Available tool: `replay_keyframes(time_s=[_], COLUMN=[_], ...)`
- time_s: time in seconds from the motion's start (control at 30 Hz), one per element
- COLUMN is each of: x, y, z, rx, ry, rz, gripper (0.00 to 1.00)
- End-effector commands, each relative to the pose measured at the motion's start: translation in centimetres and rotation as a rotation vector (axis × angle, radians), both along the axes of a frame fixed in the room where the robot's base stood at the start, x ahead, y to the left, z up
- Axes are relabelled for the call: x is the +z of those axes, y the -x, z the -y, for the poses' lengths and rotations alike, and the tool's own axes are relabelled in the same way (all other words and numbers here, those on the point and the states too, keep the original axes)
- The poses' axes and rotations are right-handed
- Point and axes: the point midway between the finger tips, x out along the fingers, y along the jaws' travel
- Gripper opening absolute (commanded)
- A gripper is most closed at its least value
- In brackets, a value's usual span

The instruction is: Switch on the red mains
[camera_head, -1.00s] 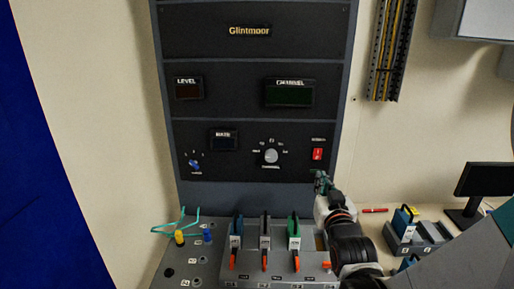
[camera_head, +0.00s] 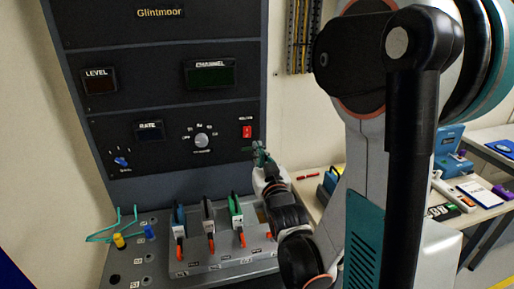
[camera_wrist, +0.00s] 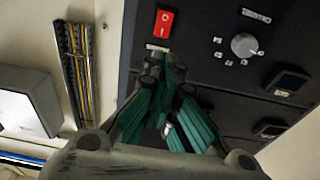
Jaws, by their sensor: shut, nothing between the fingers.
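The red mains switch (camera_head: 247,131) is a small rocker with white marks at the right of the dark panel (camera_head: 225,160). It also shows in the wrist view (camera_wrist: 164,22), with a white label beside it. Its on or off position is too small to tell. My gripper (camera_head: 258,150) is shut and empty, just below the switch in the head view. In the wrist view the green-padded fingers (camera_wrist: 155,64) point at the panel, their tips close to the label and short of the red rocker. I cannot tell whether they touch the panel.
A rotary knob (camera_head: 202,141) and a blue selector (camera_head: 121,162) are left of the switch. A side table with tools is at the right (camera_head: 487,214).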

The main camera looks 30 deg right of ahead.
Motion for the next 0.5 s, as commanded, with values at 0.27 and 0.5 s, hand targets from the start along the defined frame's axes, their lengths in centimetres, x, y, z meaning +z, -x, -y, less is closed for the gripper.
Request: replay_keyframes(time_s=[0.27,0.5], x=[0.6,1.1], y=[-5.3,-9.2], z=[1.5,2.6], rx=[0.000,0.000], ry=[0.000,0.000], rz=[0.000,0.000], gripper=[0.00,0.00])
